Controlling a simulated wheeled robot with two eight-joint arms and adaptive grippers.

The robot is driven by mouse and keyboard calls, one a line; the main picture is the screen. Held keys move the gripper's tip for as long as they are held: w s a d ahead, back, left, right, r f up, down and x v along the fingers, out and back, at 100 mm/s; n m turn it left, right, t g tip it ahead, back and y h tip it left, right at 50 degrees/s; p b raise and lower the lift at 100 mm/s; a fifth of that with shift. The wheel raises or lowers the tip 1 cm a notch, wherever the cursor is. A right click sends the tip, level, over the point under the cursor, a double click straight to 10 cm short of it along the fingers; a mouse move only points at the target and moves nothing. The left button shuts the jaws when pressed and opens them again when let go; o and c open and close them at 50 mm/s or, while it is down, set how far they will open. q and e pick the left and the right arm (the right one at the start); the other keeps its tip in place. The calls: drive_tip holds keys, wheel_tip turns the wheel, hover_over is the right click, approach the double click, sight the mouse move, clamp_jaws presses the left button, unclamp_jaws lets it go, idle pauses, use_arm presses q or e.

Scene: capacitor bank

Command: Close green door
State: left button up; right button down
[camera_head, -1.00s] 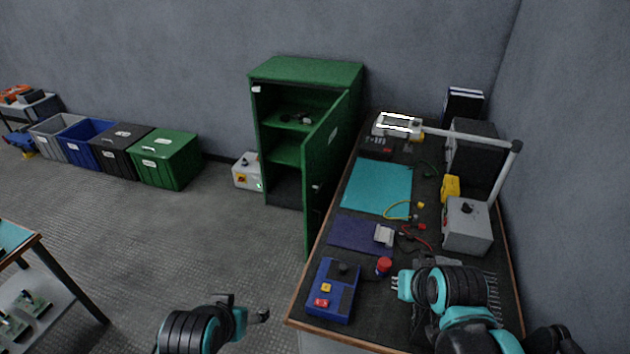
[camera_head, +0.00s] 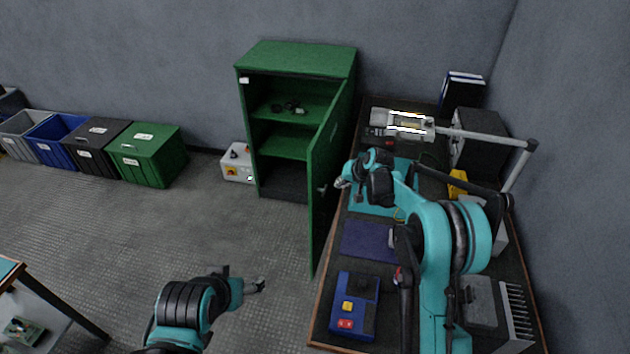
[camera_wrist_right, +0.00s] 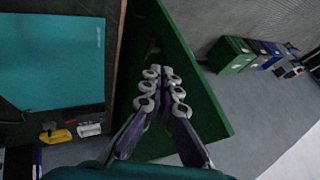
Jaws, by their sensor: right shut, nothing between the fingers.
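The green cabinet (camera_head: 300,58) stands against the back wall with its green door (camera_head: 326,170) swung wide open toward me. The door hangs beside the left edge of the workbench. My right gripper (camera_head: 343,182) is shut and empty, just right of the door, over the bench edge. In the right wrist view, the shut fingers (camera_wrist_right: 163,86) lie in front of the door (camera_wrist_right: 195,85); I cannot tell whether they touch it. My left gripper (camera_head: 254,285) is low over the floor, away from the cabinet, and its jaw state is unclear.
The workbench (camera_head: 322,325) holds a teal mat (camera_wrist_right: 55,60), a blue control box (camera_head: 354,305) and a lamp (camera_head: 408,124). A white box (camera_head: 237,163) sits left of the cabinet. Several bins, including a green one (camera_head: 147,155), line the wall. The floor before the cabinet is clear.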

drive_tip(key=b, duration=0.4)
approach(313, 190)
drive_tip(key=x, duration=0.5)
drive_tip(key=shift+d+f, duration=0.1)
drive_tip(key=shift+d, duration=0.05)
